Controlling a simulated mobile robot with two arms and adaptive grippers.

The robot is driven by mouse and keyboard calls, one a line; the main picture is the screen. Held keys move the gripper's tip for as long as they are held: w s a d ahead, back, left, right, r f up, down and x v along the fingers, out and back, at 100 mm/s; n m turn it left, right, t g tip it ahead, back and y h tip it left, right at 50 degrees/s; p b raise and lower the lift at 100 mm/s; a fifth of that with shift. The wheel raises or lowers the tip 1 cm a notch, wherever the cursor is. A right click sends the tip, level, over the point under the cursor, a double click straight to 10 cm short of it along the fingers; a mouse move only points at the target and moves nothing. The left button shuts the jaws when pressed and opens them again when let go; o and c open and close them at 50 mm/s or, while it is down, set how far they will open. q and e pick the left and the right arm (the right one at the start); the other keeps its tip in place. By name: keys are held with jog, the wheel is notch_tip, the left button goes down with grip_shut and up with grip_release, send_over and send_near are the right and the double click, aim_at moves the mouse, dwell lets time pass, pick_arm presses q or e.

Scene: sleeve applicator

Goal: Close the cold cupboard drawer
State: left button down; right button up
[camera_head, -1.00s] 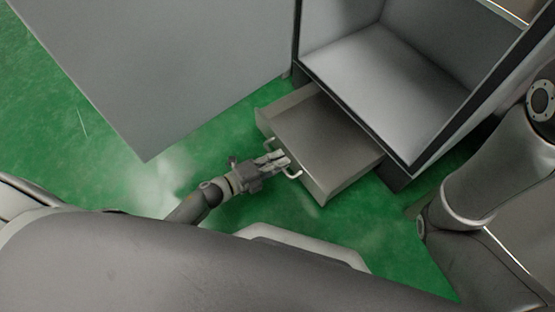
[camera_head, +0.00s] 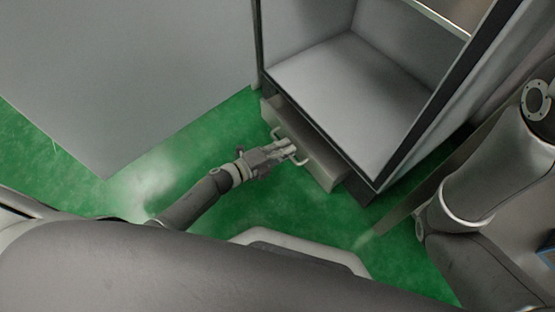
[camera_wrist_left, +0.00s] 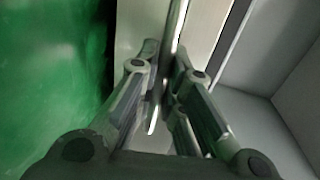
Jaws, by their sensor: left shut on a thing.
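The cold cupboard drawer (camera_head: 322,165) is at the bottom of the grey cupboard (camera_head: 345,95) in the head view. It sticks out only a little from under the cupboard. Its pale bar handle (camera_head: 303,161) is on the front face. My left gripper (camera_head: 290,148) is at the drawer front, shut on the handle. In the left wrist view, the handle (camera_wrist_left: 154,118) runs as a thin strip between the two fingers of my left gripper (camera_wrist_left: 162,72). My right gripper is outside both views.
A large grey door or panel (camera_head: 130,80) stands on the left of the cupboard. The cupboard compartment above the drawer is open and empty where seen. Green floor (camera_head: 220,210) is clear around my left arm.

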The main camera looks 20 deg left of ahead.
aim_at(294, 144)
pick_arm(q)
jog(key=x, duration=0.3)
jog(key=shift+w+r, duration=0.1)
jog(key=shift+r, duration=0.15)
jog(key=shift+w+d+r, duration=0.1)
jog(key=shift+w, duration=0.05)
jog(key=c, duration=1.5)
grip_release()
jog(key=shift+w+d, duration=0.1)
jog(key=shift+d, duration=0.05)
jog(key=shift+c, duration=0.2)
jog(key=v, duration=1.2)
